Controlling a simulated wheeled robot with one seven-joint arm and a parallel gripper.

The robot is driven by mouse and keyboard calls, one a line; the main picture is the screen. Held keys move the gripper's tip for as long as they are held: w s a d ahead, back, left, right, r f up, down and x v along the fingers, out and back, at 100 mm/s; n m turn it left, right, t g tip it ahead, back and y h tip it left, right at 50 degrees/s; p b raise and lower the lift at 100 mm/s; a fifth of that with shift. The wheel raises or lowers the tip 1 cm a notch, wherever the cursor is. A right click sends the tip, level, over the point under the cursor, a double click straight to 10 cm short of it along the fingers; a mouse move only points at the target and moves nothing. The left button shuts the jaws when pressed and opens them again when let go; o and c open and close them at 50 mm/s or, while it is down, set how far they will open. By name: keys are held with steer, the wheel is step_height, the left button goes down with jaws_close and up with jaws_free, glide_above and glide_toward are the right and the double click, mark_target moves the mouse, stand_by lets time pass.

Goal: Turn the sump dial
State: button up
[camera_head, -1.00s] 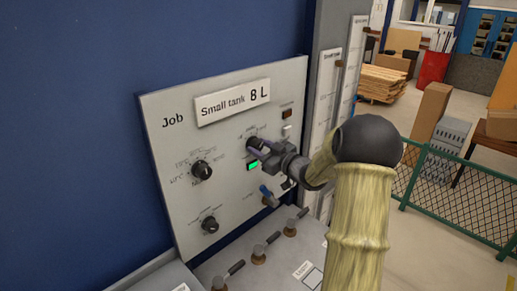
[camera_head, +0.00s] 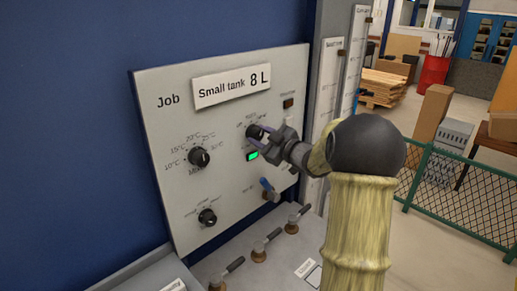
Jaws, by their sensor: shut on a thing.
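A pale control panel on the blue wall carries several dials. My gripper (camera_head: 262,137) is at the dark upper right dial (camera_head: 254,131), its fingers shut on it. My fingers hide much of this dial and part of its printed scale, and its label is too small to read. A black dial with a temperature scale (camera_head: 199,157) is at the upper left of the panel. A smaller black dial (camera_head: 207,217) is at the lower left. I cannot read which dial is named sump.
A lit green indicator (camera_head: 252,156) is just below my gripper. A blue-handled lever (camera_head: 268,188) sticks out lower down. Several valve levers (camera_head: 259,256) stand on the ledge below. A sign (camera_head: 232,86) reads "Small tank 8 L". A green fence (camera_head: 455,192) is at the right.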

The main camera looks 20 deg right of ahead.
steer(key=n+b, duration=0.1)
steer(key=b, duration=0.1)
steer(key=f+n+b, duration=0.1)
steer(key=b, duration=0.1)
steer(key=shift+n, duration=0.4)
steer(key=n+b, duration=0.4)
steer(key=b, duration=0.2)
steer(key=shift+a+n, duration=0.1)
steer(key=shift+n, duration=0.2)
steer(key=n+b, duration=0.3)
steer(key=b, duration=0.1)
steer(key=shift+n, duration=0.3)
steer(key=shift+r+n+b, duration=0.25)
steer(key=shift+n+b, duration=1.1)
steer(key=shift+n, duration=0.05)
steer(key=o, duration=1)
steer(key=shift+r, duration=0.15)
steer(key=shift+s, duration=0.15)
